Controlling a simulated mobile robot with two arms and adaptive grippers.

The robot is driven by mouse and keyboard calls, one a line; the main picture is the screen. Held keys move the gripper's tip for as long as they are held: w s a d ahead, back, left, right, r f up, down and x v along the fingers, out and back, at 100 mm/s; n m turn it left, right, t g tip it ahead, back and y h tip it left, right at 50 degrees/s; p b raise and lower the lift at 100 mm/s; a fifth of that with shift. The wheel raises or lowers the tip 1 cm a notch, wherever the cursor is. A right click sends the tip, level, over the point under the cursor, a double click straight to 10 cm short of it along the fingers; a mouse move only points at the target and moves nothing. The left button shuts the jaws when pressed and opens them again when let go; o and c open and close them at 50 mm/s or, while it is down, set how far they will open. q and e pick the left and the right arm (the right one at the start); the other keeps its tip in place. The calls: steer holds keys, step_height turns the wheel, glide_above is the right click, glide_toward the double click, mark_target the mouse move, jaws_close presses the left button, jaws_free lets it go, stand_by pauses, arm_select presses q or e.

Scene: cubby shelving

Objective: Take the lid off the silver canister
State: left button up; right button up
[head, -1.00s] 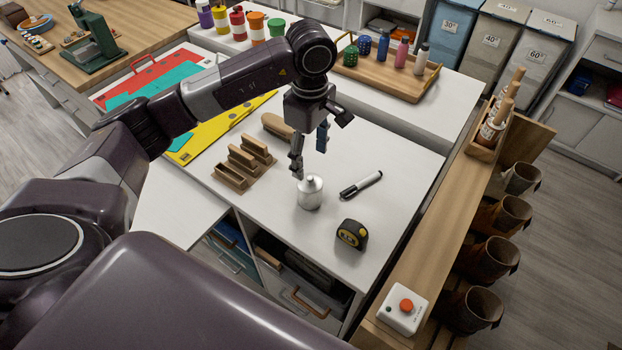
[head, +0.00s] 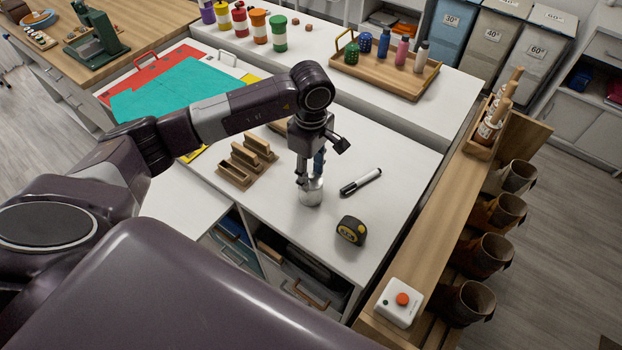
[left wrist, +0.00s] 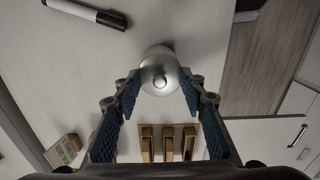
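The silver canister (head: 311,194) stands upright on the white table. In the left wrist view its round lid (left wrist: 160,73) has a small knob on top. My left gripper (head: 310,174) points down over the canister, with its fingers at the height of the lid. In the left wrist view the left gripper (left wrist: 160,92) is open, its blue-padded fingertips on either side of the lid. Contact between pads and lid cannot be told. The lid sits on the canister. My right gripper is not in view.
A black-and-white marker (head: 361,182) and a yellow-black tape measure (head: 351,230) lie right of the canister. Wooden block holders (head: 246,163) stand to its left. A wooden tray with bottles (head: 385,72) is behind. A box with a red button (head: 401,302) stands on the right-hand ledge.

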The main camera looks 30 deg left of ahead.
arm_select(q)
steer(key=shift+s, duration=0.1)
jaws_close()
stand_by(0.3)
